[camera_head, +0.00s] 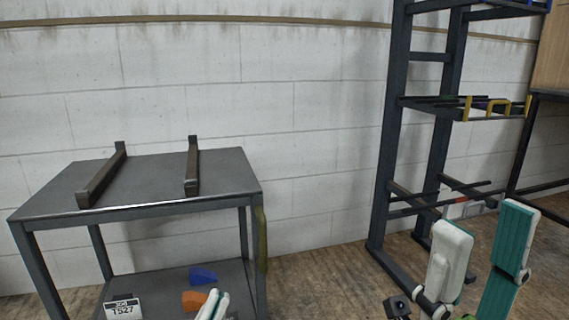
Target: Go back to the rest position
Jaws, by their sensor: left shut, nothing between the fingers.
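What shows of my left gripper (213,303) is slim white and teal parts at the bottom edge. It is shut and empty, in front of the lower shelf of a grey table. The rest of that arm is below the picture. My right arm's white and teal links stand at the bottom right, with a small dark camera-like part beside them. The fingers of my right gripper do not show.
The grey table (160,172) stands at left with two dark rails (103,177) on top. A dark rack (393,130) stands right. Floor between them is clear.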

